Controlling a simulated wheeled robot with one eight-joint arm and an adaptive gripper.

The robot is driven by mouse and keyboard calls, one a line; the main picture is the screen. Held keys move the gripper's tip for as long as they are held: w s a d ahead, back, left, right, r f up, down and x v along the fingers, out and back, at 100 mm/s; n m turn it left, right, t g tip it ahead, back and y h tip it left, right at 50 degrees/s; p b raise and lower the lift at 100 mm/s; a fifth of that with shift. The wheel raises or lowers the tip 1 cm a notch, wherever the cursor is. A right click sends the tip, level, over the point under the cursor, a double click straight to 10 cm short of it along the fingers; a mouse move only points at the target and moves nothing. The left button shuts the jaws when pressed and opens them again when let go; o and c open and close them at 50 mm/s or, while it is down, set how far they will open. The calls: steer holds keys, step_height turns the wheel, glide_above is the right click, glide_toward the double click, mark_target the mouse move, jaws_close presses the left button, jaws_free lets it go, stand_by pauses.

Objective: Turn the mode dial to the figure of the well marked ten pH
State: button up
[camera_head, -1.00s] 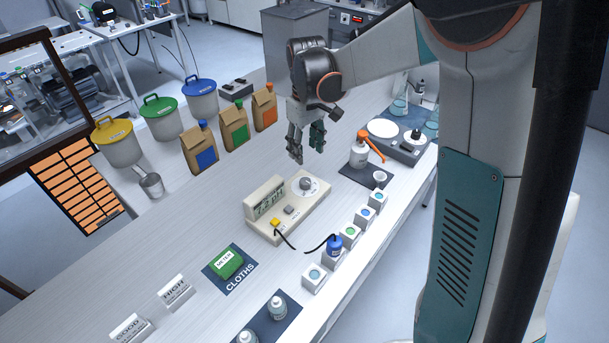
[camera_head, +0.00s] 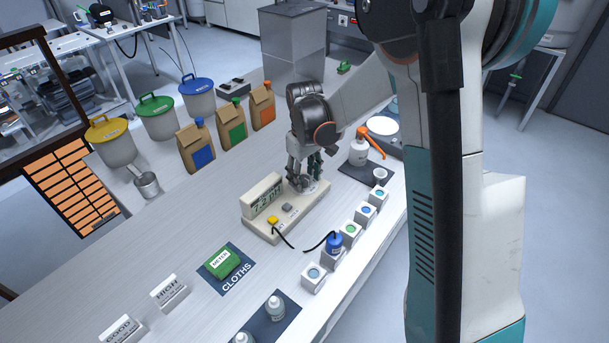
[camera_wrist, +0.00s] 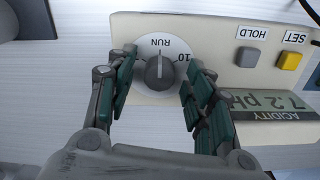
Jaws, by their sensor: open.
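The mode dial (camera_wrist: 160,72) is a grey knob on a white disc, on the cream meter (camera_head: 268,228). In the wrist view its pale line points to RUN, and a 10 mark shows beside it; other marks are hidden behind the fingers. My gripper (camera_head: 303,182) is lowered over the dial. In the wrist view its open fingers (camera_wrist: 158,90) stand one on each side of the knob, with gaps showing. The meter's display (camera_wrist: 275,103) reads 7.2 pH under ACIDITY. The probe (camera_head: 334,242) is blue and sits at a white well block.
The meter also bears a grey HOLD button (camera_wrist: 246,57) and a yellow SET button (camera_wrist: 289,60). Several white well blocks (camera_head: 362,216) line the bench's front. A pump bottle (camera_head: 359,151) stands right of my gripper; a green METER cloth (camera_head: 222,263) lies at left.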

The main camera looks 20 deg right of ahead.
steer(key=c, duration=1.1)
steer(key=shift+o, duration=0.2)
steer(key=shift+m, duration=0.3)
steer(key=m, duration=0.5)
steer(key=shift+a+b, duration=0.1)
steer(key=shift+b, duration=0.2)
steer(key=m, duration=0.6)
steer(key=shift+m, duration=0.3)
steer(key=o, duration=1.1)
steer(key=shift+c, duration=0.2)
